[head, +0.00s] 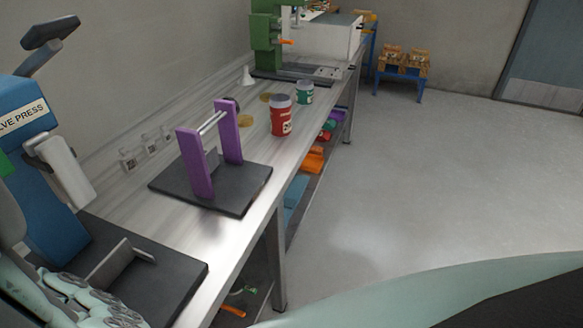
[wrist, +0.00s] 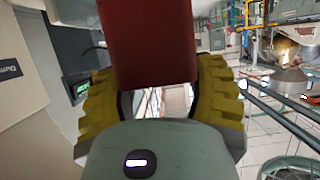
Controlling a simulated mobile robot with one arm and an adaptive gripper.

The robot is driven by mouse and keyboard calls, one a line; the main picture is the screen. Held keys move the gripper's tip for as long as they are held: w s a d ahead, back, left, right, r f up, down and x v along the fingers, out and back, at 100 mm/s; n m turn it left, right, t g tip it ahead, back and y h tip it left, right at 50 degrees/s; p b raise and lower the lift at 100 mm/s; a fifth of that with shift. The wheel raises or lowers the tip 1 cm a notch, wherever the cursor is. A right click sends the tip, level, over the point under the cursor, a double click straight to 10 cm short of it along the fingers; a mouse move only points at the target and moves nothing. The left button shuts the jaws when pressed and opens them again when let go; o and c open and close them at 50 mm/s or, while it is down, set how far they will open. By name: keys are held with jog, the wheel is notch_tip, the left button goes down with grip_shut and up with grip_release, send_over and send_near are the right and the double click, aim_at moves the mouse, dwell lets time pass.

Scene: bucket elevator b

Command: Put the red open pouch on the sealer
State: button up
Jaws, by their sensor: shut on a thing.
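In the wrist view, the red pouch (wrist: 150,45) fills the top middle, between the two yellow fingers of my gripper (wrist: 157,82). The fingers are shut on it. Only part of its plain red face shows, so its opening is hidden. My gripper and the pouch do not show clearly in the head view. In the head view, a device with two purple uprights and bars between them (head: 205,152), on a dark flat base (head: 240,192), stands on the bench. It may be the sealer, but no label shows.
The steel bench (head: 190,232) runs away from me. A blue press (head: 45,165) stands at the left. A red jar (head: 281,116) and a green jar (head: 304,93) stand beyond the purple device. A green machine (head: 266,40) is farther back. The floor at right is clear.

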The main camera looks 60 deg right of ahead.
jog(key=shift+d+f, duration=0.1)
jog(key=shift+f, duration=0.45)
jog(key=shift+f+b, duration=0.1)
jog(key=shift+b, duration=0.2)
jog(key=o, duration=0.9)
jog(key=shift+c, duration=0.2)
jog(key=shift+r+p, duration=0.3)
jog(key=shift+p, duration=0.05)
jog(key=b+v, duration=0.1)
jog(key=v, duration=0.6)
jog(key=shift+d, duration=0.25)
